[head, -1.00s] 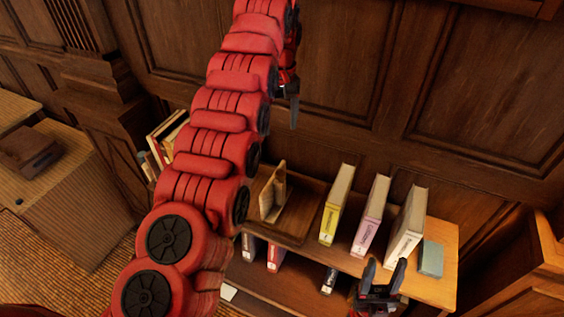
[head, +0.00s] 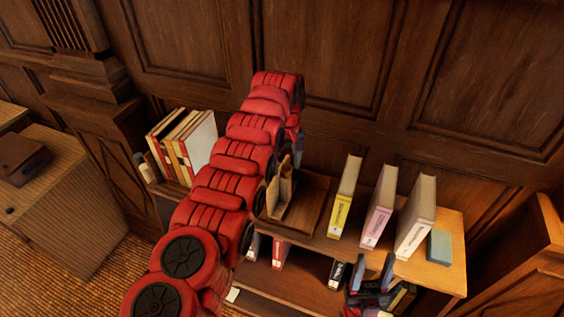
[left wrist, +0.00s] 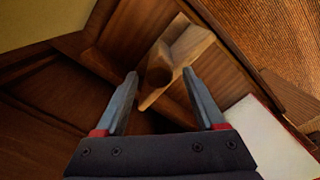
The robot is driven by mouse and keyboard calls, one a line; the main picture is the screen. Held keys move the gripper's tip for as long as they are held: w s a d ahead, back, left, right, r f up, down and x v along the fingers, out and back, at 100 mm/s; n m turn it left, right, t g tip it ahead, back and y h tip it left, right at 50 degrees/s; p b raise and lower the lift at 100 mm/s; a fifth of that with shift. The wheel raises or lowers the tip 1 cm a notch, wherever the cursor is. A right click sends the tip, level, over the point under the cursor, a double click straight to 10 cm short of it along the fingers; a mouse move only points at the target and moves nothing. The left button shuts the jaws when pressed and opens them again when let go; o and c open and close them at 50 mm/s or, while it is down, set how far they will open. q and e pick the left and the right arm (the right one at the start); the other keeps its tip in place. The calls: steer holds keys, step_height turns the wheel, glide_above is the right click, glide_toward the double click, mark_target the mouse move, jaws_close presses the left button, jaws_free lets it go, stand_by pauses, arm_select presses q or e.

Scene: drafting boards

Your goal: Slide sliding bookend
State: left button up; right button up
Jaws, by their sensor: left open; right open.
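The sliding bookend (head: 281,191) is a light wooden upright on a wooden tray-like base on top of the low shelf. In the left wrist view the bookend (left wrist: 178,55) is a pale wooden piece with a dark round spot, ahead of and between the fingertips. My left gripper (left wrist: 160,78) is open and empty there, and no contact shows. In the head view my left arm hides most of the left gripper, behind and above the bookend. My right gripper (head: 372,272) is open and empty at the shelf's front, low right.
Upright yellow (head: 345,197), pink (head: 379,207) and white (head: 416,217) books stand right of the bookend, with a blue-grey box (head: 440,247) beyond. More books (head: 180,148) stand to the left; a white one (left wrist: 268,140) is close to the left gripper. Panelled wall (head: 330,60) rises behind.

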arm_select(q)
steer(key=shift+s+d, duration=0.1)
steer(key=shift+r, duration=0.1)
steer(key=shift+c, duration=0.8)
jaws_close()
stand_by(0.4)
